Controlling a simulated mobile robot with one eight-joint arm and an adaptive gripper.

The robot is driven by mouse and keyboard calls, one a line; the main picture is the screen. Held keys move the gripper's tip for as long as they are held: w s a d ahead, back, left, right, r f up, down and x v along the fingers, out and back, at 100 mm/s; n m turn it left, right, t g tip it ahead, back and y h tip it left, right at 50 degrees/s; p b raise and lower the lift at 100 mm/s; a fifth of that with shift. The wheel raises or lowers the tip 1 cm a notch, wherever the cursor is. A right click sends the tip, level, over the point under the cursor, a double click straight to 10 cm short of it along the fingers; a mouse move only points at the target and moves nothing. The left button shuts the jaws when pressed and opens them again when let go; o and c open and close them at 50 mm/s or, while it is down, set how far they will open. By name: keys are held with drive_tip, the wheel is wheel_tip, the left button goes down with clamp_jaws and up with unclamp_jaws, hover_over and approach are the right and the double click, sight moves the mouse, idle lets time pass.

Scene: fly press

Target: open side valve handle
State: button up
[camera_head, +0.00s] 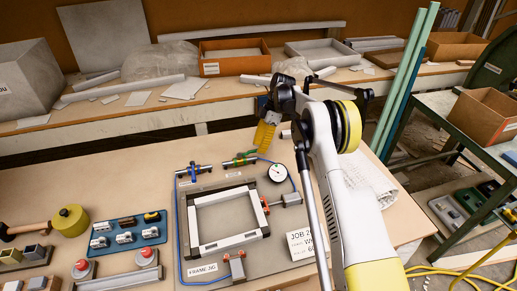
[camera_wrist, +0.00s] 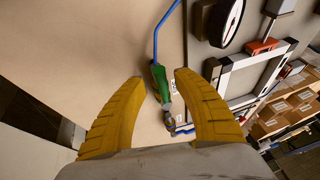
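Two small valve-like fittings sit at the back edge of the frame jig board. One is green (camera_head: 240,161) with a reddish end, and the other is blue (camera_head: 194,170) with dark parts. I cannot tell for sure which is the side valve. My gripper (camera_head: 262,146) has yellow fingers and hangs above and just behind the green fitting. In the wrist view, my gripper (camera_wrist: 160,77) is open, and a green part (camera_wrist: 161,84) with a grey metal end shows between and beyond the fingertips. It appears apart from both fingers. No object is held.
A dial gauge (camera_head: 278,173) and a blue hose (camera_head: 179,232) lie close to the fittings. The light frame (camera_head: 228,244) fills the jig. A blue tray (camera_head: 126,236) and a yellow-green round item (camera_head: 70,220) stand left. Bare tabletop (camera_head: 120,175) lies behind the tray.

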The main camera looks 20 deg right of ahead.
drive_tip(key=v, duration=1.1)
drive_tip(key=shift+a, duration=0.1)
drive_tip(key=s+a+r+m+t+h, duration=0.1)
drive_tip(key=s+a+r+m+t, duration=0.1)
drive_tip(key=s+r+m, duration=0.5)
drive_tip(key=s+a+r+m+t+h, duration=0.2)
drive_tip(key=s+a+r+t, duration=0.1)
drive_tip(key=s+r, duration=0.75)
drive_tip(key=s+f+m+t, duration=0.2)
drive_tip(key=s+f+m, duration=0.1)
drive_tip(key=s, duration=0.8)
drive_tip(key=s+f+m+t+h, duration=0.1)
drive_tip(key=s+m, duration=0.4)
drive_tip(key=s, duration=0.7)
wheel_tip(320, 180, down, 2)
drive_tip(key=shift+a+f+m+t+h, duration=0.2)
drive_tip(key=shift+a+m+t+h, duration=0.1)
drive_tip(key=shift+a+t, duration=0.3)
